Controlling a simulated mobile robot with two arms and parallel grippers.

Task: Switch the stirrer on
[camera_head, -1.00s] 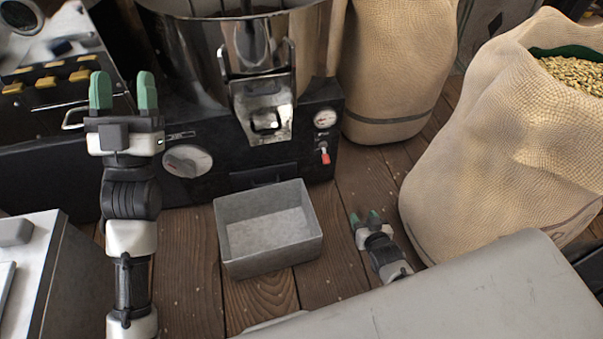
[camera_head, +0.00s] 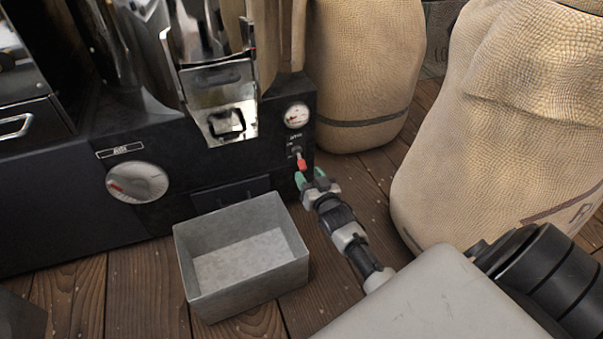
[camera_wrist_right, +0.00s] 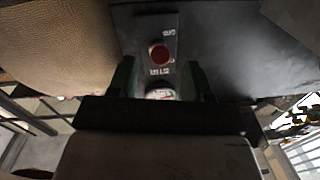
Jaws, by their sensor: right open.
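The stirrer switch (camera_head: 301,162) is a small lever with a red tip on the front of the black machine, below the round gauge (camera_head: 297,115). In the head view the lever hangs downward. My right gripper (camera_head: 312,180) has green fingertips, which are apart and empty just below and in front of the red tip. In the right wrist view the red tip (camera_wrist_right: 159,54) shows ahead of the gap between the open fingers (camera_wrist_right: 160,80). I cannot tell whether a finger touches it. My left gripper is out of view.
A grey metal bin (camera_head: 245,291) stands on the plank floor left of my right arm. A dial (camera_head: 137,182) and a steel chute (camera_head: 220,105) are on the machine's front. Burlap sacks (camera_head: 365,75) stand close on the right.

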